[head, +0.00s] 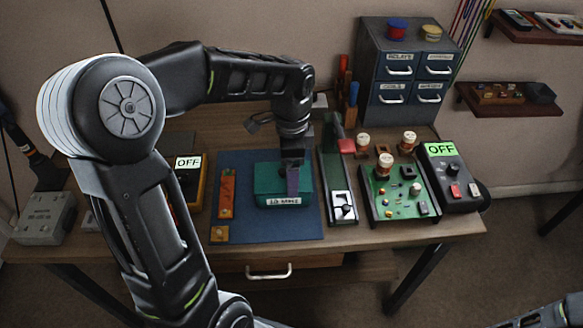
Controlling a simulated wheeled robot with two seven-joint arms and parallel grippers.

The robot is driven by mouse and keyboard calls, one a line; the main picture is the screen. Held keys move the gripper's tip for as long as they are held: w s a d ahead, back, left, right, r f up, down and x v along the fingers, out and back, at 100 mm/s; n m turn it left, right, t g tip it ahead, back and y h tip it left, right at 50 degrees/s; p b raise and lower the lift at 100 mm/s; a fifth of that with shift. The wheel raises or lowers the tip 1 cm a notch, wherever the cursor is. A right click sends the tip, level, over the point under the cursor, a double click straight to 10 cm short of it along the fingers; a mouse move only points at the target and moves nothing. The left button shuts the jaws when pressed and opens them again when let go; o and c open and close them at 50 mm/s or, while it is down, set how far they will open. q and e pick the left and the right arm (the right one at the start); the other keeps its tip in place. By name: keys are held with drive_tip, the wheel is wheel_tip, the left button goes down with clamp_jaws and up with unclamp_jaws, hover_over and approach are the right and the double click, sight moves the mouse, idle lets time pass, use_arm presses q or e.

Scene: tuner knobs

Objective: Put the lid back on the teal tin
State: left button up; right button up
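The teal tin (270,185) sits on the blue mat (235,165) near the middle of the bench, with a white label on its front face. My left gripper (292,185) points down at the tin from above and covers part of its top and front. The fingers are seen edge-on, so I cannot tell whether they are apart or closed on something. I cannot make out a lid as a separate piece from the tin. A part of my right arm shows at the bottom right corner; its gripper is out of view.
A long narrow tray (327,170) stands just right of the mat. Beyond it are a green circuit board (385,205) and a black box (452,170) reading OFF. An orange meter (187,185) and an orange strip (227,193) lie left of the tin. A drawer cabinet (375,60) stands behind.

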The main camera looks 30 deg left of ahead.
use_arm(q)
drive_tip(key=shift+f, duration=0.25)
idle(0.4)
drive_tip(key=o, duration=1.2)
drive_tip(key=shift+r, duration=3.9)
